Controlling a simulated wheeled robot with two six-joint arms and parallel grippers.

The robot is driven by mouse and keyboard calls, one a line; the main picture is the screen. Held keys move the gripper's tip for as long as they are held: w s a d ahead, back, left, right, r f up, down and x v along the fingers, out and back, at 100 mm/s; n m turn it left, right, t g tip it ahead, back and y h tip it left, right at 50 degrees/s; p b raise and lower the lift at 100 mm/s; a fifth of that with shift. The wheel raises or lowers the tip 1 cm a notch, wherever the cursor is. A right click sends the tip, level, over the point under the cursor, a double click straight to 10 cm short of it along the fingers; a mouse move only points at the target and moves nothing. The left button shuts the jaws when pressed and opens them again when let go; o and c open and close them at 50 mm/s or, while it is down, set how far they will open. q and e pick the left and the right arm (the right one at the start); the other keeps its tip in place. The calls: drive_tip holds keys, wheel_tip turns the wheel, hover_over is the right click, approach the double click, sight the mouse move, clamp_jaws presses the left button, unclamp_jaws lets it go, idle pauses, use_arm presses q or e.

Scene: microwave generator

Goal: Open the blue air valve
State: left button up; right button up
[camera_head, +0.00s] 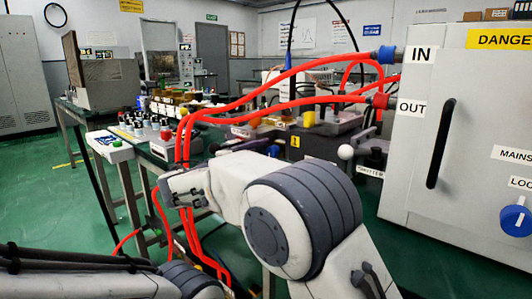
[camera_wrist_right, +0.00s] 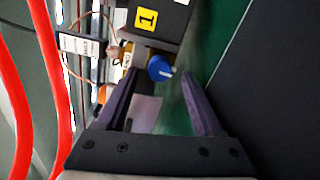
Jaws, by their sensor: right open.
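The blue air valve (camera_wrist_right: 160,68) is a small round blue knob beside a brass fitting, below a dark box with a yellow "1" label, in the right wrist view. My right gripper (camera_wrist_right: 159,76) is open, with its two dark fingers on either side of the knob in the picture. The knob appears at or just beyond the fingertips; I cannot tell whether they touch. In the head view my right arm hides the valve and most of the gripper. My left arm shows only at the bottom left, without its gripper.
Red hoses (camera_head: 270,104) run from the grey cabinet (camera_head: 475,120) past my right arm to the floor. A blue rotary switch (camera_head: 517,222) is on the cabinet front. A table (camera_head: 105,150) with small parts stands left. Open green floor (camera_head: 40,200) lies at the left.

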drive_tip(key=p+v, duration=0.1)
drive_tip(key=v, duration=0.6)
drive_tip(key=shift+s+a+r+p, duration=0.1)
drive_tip(key=shift+s+a+p, duration=0.1)
drive_tip(key=shift+p, duration=0.2)
drive_tip(key=shift+s+a, duration=0.25)
drive_tip(key=shift+s, duration=0.05)
drive_tip(key=shift+a, duration=0.1)
